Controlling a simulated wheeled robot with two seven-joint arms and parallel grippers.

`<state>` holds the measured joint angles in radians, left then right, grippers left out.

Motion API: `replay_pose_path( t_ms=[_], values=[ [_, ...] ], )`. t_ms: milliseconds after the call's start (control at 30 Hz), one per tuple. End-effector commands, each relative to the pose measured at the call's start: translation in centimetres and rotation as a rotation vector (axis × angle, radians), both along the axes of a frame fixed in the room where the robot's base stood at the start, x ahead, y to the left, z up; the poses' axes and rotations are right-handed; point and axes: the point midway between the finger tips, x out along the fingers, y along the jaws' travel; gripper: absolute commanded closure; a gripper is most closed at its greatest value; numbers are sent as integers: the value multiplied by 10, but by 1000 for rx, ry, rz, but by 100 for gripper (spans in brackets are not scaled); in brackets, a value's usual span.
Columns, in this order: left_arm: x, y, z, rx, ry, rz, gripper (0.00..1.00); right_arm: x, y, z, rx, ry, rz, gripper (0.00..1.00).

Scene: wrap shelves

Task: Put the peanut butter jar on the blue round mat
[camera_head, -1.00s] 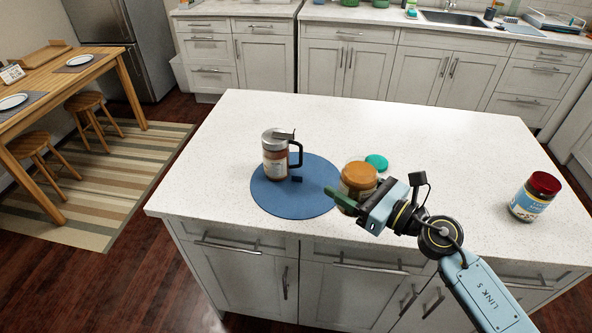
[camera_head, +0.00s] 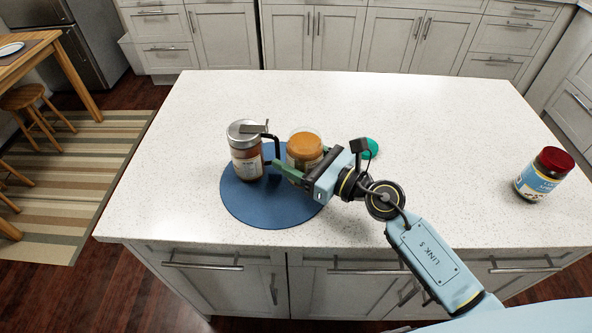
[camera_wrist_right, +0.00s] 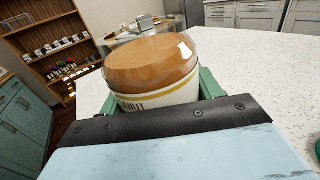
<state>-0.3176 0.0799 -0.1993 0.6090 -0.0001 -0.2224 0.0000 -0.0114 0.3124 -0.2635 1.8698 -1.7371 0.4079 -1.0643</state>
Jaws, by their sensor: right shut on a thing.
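The peanut butter jar (camera_head: 305,146), with an orange-brown lid, is upright at the right part of the blue round mat (camera_head: 262,208). My right gripper (camera_head: 293,170) is shut on it from the front right. In the right wrist view the jar (camera_wrist_right: 155,62) fills the space between the green fingers, with part of its label showing. Its base is hidden, so I cannot tell whether it touches the mat. A syrup jar with a metal lid and black handle (camera_head: 246,158) stands on the mat just left of the jar. My left gripper is not in view.
A small teal disc (camera_head: 370,148) lies behind my right gripper. A jar with a dark red lid (camera_head: 541,175) stands at the right of the white counter (camera_head: 450,130). The counter behind the mat is clear.

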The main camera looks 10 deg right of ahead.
Motion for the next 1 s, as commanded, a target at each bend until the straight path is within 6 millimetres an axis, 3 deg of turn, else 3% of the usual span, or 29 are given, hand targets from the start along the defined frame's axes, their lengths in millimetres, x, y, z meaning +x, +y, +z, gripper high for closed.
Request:
replay_pose_path(
  t_ms=[100, 267, 667, 700, 867, 1000],
  values=[
    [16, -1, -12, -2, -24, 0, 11, 0, 0, -19, 3, 0, -2, 77],
    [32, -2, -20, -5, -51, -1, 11, 0, 0, -33, 1, -2, -1, 77],
    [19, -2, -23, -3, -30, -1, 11, 0, 0, -36, 1, -3, 0, 77],
    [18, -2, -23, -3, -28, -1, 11, 0, 0, -38, -1, 1, 0, 35],
    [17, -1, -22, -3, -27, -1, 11, 0, 0, -37, -1, 1, 0, 14],
    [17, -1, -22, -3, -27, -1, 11, 0, 0, -37, -1, 1, 0, 14]
  ],
)
